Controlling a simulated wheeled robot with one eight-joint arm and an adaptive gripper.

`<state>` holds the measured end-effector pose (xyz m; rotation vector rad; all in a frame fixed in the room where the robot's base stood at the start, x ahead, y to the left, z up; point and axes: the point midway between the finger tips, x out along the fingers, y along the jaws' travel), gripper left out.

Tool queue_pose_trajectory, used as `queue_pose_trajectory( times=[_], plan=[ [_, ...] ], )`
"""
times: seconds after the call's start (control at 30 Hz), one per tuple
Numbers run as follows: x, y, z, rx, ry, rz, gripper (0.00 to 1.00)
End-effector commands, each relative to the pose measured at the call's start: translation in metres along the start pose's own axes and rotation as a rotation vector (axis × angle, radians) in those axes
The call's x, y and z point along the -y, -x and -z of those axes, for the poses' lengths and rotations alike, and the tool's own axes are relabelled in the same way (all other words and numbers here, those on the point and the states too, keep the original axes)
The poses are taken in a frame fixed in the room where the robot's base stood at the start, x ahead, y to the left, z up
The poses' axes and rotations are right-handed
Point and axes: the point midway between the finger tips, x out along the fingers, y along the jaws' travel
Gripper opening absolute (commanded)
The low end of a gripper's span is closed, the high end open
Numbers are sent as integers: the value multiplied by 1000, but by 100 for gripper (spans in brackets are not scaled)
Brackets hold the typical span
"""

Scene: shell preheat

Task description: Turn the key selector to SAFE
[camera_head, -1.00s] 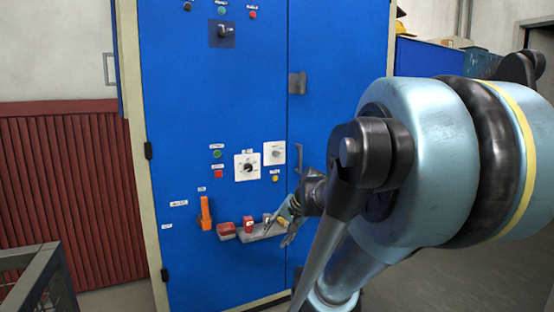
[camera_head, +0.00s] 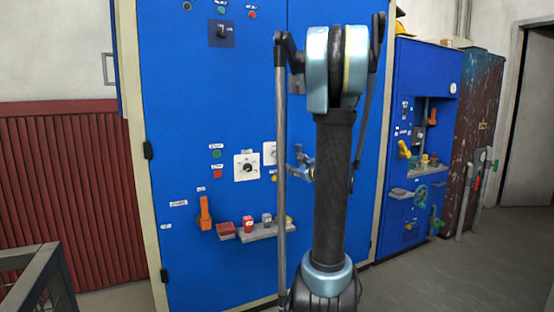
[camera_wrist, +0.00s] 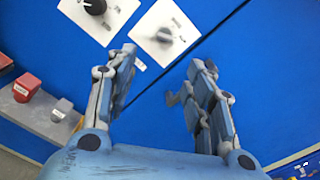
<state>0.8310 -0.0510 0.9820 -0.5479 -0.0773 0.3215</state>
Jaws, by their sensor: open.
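Two white-plated rotary selectors sit on the blue cabinet door. The left one (camera_head: 246,168) has a black knob, and it also shows in the wrist view (camera_wrist: 93,7). The right one (camera_head: 270,153) has a grey knob, and its plate shows in the wrist view (camera_wrist: 165,35). A third black selector (camera_head: 222,33) sits higher on a dark plate. I cannot read which is the key selector or where SAFE lies. My gripper (camera_wrist: 160,62) is open and empty, its fingertips just below the grey-knob plate in the wrist view. In the head view, my arm partly hides it.
A grey shelf (camera_head: 262,233) with small red and grey blocks juts out below. An orange handle (camera_head: 205,213) is left of it. A door seam runs right of the grey-knob plate. Another blue cabinet (camera_head: 415,85) stands at the right.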

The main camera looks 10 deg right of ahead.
Motion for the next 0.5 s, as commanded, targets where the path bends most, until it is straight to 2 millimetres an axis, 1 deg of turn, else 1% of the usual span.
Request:
queue_pose_trajectory(
  times=[0.1, 0.23, 0.37, 0.5],
  plan=[
    [6, -4, 2, 5, -29, 17, 48],
    [7, -16, 2, 5, -31, 17, 48],
    [6, -36, 2, 6, -30, 16, 48],
    [6, -61, 2, 5, -29, 15, 48]
  ],
)
